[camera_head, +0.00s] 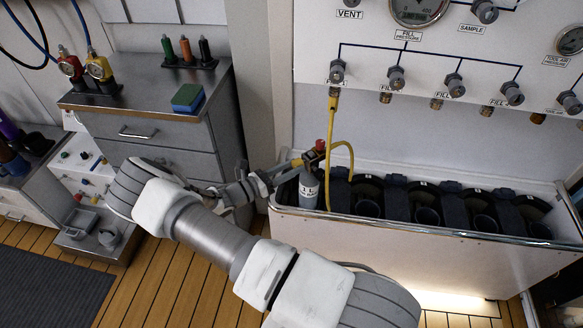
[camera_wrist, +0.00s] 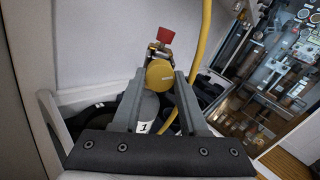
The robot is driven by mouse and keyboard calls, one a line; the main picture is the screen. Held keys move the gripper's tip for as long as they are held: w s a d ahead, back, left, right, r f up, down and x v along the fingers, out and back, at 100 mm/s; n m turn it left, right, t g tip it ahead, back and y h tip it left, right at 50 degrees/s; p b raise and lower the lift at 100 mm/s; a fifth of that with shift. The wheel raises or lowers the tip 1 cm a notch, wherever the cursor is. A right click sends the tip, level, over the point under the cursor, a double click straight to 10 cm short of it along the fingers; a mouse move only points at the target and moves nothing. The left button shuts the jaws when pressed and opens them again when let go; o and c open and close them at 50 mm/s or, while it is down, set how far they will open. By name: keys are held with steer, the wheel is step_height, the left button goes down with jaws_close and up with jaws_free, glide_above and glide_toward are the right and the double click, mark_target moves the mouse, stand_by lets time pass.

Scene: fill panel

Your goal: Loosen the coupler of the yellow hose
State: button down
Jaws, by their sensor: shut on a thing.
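The yellow hose (camera_head: 332,130) hangs from the leftmost fill fitting and loops to the valve of a grey cylinder (camera_head: 309,188) in the trough. Its coupler ends in a round yellow knob (camera_wrist: 158,73), below a red valve knob (camera_wrist: 165,35). My gripper (camera_head: 287,170) reaches in from the left at the cylinder top. In the wrist view, its two fingers (camera_wrist: 160,78) are shut on the yellow knob, one on each side. The cylinder, marked 1, shows between the fingers. The hose (camera_wrist: 203,60) passes just right of the fingers. The far side of the coupler is hidden.
The white trough (camera_head: 420,225) has several black-rimmed slots right of the cylinder. The fill panel (camera_head: 440,55) with gauges and valves stands above. A grey drawer cabinet (camera_head: 150,130) is at left, with my arm across its front.

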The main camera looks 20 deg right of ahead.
steer(key=shift+c, duration=2.2)
jaws_free()
steer(key=s+a, duration=0.2)
steer(key=a, duration=1.5)
steer(key=shift+s, duration=0.3)
steer(key=shift+a, duration=0.1)
